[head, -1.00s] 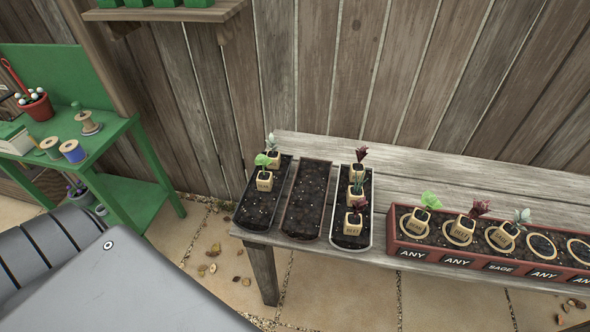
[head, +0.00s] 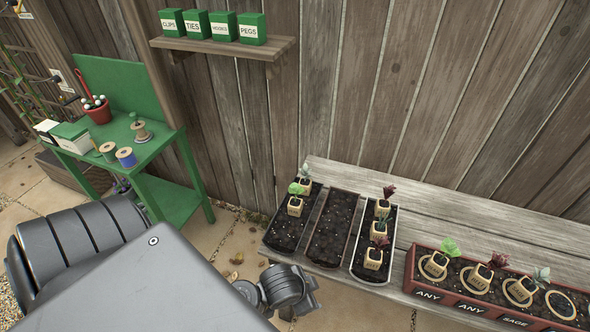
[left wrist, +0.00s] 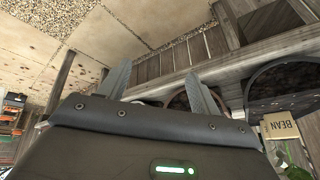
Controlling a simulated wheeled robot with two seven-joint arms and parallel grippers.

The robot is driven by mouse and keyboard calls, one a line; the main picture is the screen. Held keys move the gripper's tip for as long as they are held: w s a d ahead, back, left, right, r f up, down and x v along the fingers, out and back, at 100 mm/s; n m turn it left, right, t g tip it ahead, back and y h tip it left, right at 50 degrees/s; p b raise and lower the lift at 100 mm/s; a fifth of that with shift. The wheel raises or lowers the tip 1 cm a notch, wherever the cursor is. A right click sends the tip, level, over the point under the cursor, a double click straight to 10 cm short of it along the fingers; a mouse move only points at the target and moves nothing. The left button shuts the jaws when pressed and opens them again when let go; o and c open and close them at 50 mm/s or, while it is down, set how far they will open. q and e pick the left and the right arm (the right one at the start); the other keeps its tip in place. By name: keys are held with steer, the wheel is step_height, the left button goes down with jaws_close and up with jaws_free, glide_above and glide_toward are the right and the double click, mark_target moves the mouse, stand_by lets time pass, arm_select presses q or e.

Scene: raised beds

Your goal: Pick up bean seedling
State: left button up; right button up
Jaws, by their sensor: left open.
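A small pot labelled BEAN (left wrist: 282,127), with a green leaf, shows upside down at the right edge of the left wrist view. Another bright green seedling (head: 437,264) stands in the red planter. In the left wrist view my left gripper (left wrist: 160,77) has its two fingers spread apart with nothing between them, left of the BEAN pot. In the head view its dark wrist shows below the trays; the fingers are unclear. My right gripper is out of view.
The middle tray (head: 333,228) holds only soil. The right tray (head: 364,263) holds several dark-leaved and green seedlings. The red planter (head: 470,306) has labelled round holders. A wooden fence (head: 400,90) stands close behind the bench (head: 530,235). A green table (head: 125,140) stands at the left.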

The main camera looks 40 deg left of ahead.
arm_select(q)
steer(key=w+d+r+m+t+h, duration=0.2)
steer(key=w+d+r+m, duration=0.25)
steer(key=r+m, duration=0.2)
steer(key=w+d+r+m+t+h, duration=0.1)
steer(key=w+d+r+m, duration=0.35)
steer(key=r, duration=0.25)
steer(key=m+g+y, duration=0.4)
steer(key=m+y, duration=0.2)
steer(key=m, duration=0.9)
glide_toward(295, 203)
steer(key=b+x, duration=0.1)
steer(key=x, duration=0.4)
steer(key=shift+w, duration=0.15)
steer(key=shift+x, duration=2.85)
steer(key=shift+a, duration=0.1)
steer(key=shift+c, duration=0.2)
